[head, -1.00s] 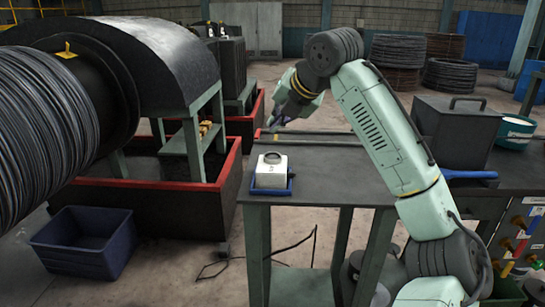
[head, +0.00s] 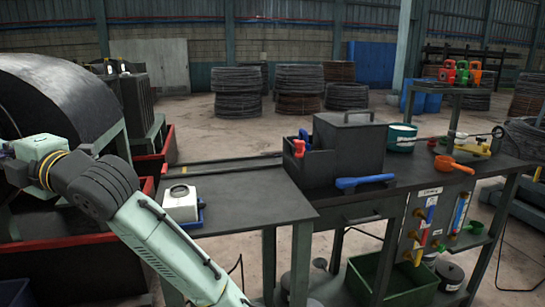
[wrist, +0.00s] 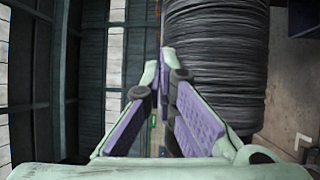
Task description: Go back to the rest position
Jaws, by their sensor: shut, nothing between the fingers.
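My gripper (wrist: 166,68) shows in the wrist view with its purple finger pads angled together. It is shut and holds nothing. A drum wound with dark wire (wrist: 215,65) is behind and to the right of the fingers in that view. In the head view my arm reaches to the left edge, and its fingers are not visible there.
A black box (head: 348,148) with a red clamp (head: 299,146) stands right of the table's middle. A blue-handled item (head: 364,182), a white-and-teal tub (head: 402,137) and an orange scoop (head: 454,164) are nearby. A red-edged bin (head: 60,262) and a curved dark cover (head: 55,95) are at left.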

